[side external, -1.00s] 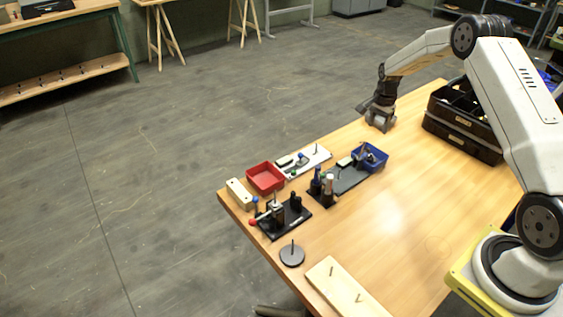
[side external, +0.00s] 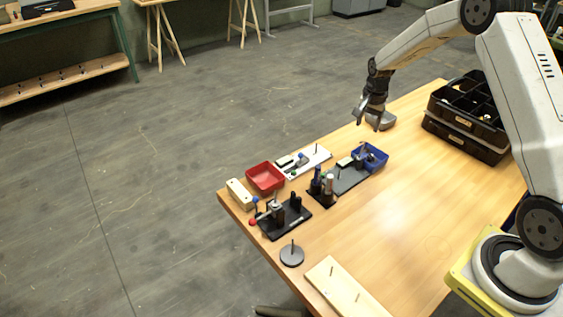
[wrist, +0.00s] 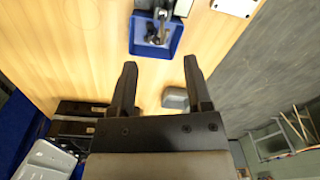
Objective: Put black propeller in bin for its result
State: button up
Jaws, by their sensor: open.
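I cannot pick out the black propeller for certain in either view. The blue bin (side external: 373,161) stands at the table's far side with small grey and dark parts in it, too small to name; it also shows at the top of the wrist view (wrist: 178,40). The red bin (side external: 265,184) looks empty and stands near the far left edge of the table. My gripper (side external: 367,112) is open and empty above the table's far edge, beyond the blue bin. In the wrist view, its two dark fingers (wrist: 160,68) are wide apart with nothing between them.
A grey block (side external: 381,121) sits on the table below my gripper. A black fixture (side external: 285,220), a dark plate with bottles (side external: 345,181), a white board (side external: 318,158) and a grey disc with a pin (side external: 292,257) crowd the left. Black organizers (side external: 463,140) stand right. The table's middle is clear.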

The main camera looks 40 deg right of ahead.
jog(key=s+a+r+n+t, duration=0.1)
jog(key=s+a+r+n, duration=0.25)
jog(key=a, duration=0.35)
jog(key=s+a+r+n, duration=0.2)
jog(key=s+a+n, duration=0.25)
jog(key=a, duration=0.25)
jog(key=s+a+r+n+t, duration=0.1)
jog(key=s+a+n, duration=0.4)
jog(key=s, duration=0.7)
jog(key=shift+a+n, duration=0.4)
jog(key=shift+a, duration=0.75)
